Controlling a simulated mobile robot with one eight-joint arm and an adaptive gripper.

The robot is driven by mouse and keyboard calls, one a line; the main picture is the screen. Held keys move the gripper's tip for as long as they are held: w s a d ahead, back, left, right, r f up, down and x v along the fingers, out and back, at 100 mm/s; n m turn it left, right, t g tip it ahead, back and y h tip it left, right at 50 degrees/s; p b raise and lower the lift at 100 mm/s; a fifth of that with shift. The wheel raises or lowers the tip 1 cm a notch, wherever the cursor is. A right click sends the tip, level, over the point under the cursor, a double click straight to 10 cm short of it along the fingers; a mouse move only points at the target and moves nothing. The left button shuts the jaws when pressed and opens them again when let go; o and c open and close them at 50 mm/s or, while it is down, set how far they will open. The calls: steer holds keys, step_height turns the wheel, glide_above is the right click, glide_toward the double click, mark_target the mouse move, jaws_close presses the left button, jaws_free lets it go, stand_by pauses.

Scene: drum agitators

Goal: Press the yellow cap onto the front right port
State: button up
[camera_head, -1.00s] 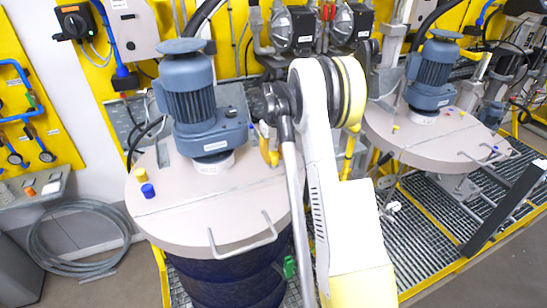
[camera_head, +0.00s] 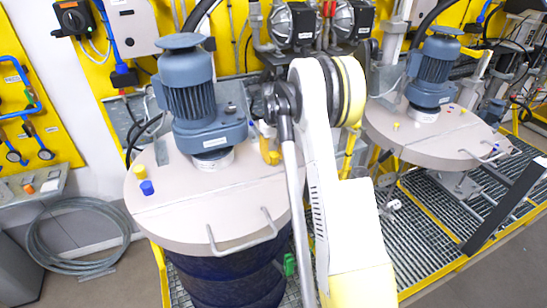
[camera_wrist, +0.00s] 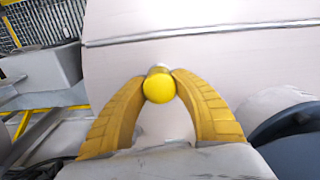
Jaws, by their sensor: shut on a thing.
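My gripper (camera_wrist: 159,80) is shut on a yellow cap (camera_wrist: 159,88) in the wrist view, with one yellow finger on each side of it. A small pale piece shows just beyond the cap; I cannot tell whether it is the front right port or whether the cap touches it. In the head view, my gripper (camera_head: 269,148) is at the right side of the near drum's pale lid (camera_head: 195,215). The held cap and the lid under it cannot be made out there, partly because of my arm.
A blue-grey motor (camera_head: 205,105) stands on the near lid. Small yellow and blue caps (camera_head: 147,188) sit at the lid's left, and a bent handle (camera_head: 243,238) at its front. A second drum lid (camera_head: 440,140) with a motor is at right.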

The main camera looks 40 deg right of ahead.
mark_target(273, 153)
steer(key=shift+f, duration=0.3)
steer(key=shift+b, duration=0.3)
steer(key=shift+c, duration=0.4)
steer(key=shift+f, duration=0.1)
steer(key=shift+c, duration=0.8)
steer(key=o, duration=1.2)
steer(key=shift+c, duration=0.2)
steer(key=shift+o, duration=0.3)
steer(key=shift+r+p, duration=0.8)
steer(key=shift+r, duration=1.25)
